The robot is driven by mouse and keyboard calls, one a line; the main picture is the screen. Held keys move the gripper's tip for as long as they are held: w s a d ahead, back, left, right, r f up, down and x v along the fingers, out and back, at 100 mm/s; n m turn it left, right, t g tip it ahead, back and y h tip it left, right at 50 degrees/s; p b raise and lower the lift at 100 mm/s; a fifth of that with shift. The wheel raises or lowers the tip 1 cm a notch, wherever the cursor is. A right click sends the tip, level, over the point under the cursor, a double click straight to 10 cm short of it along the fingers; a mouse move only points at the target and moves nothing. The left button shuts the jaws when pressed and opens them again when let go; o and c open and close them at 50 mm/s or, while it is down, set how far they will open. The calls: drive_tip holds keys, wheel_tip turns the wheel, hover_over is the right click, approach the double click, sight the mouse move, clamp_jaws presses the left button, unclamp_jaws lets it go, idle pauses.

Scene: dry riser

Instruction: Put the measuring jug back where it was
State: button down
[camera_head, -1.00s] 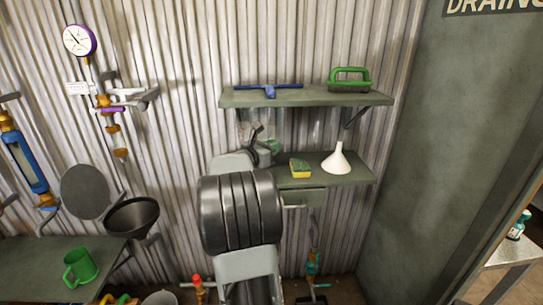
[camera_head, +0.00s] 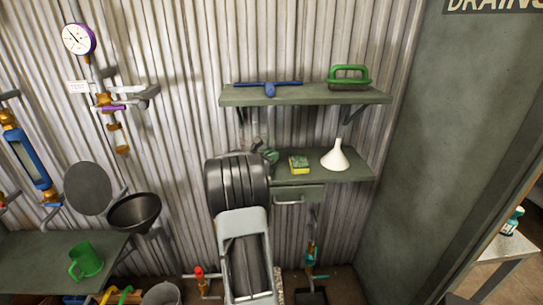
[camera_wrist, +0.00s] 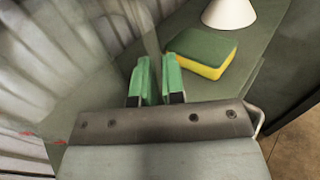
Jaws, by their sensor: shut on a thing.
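The measuring jug (camera_wrist: 75,55) is clear, with faint red marks at its lower left. It fills the left of the wrist view, with the wall and shelf showing through it. My gripper (camera_wrist: 158,68) has green fingers, close together and shut on the jug at its right side; the exact grip is hard to see. In the head view my gripper (camera_head: 269,155) is over the left end of the lower shelf (camera_head: 340,172), partly hidden by my arm. The jug is only a faint outline there. I cannot tell whether it touches the shelf.
A yellow-green sponge (camera_head: 299,165) and a white funnel (camera_head: 336,157) stand to the right on the lower shelf. The upper shelf (camera_head: 320,97) above holds a blue squeegee (camera_head: 268,86) and a green-handled brush (camera_head: 348,77).

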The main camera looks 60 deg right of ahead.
drive_tip(key=shift+f+b, duration=0.15)
drive_tip(key=shift+b, duration=0.25)
drive_tip(key=c, duration=1.2)
unclamp_jaws()
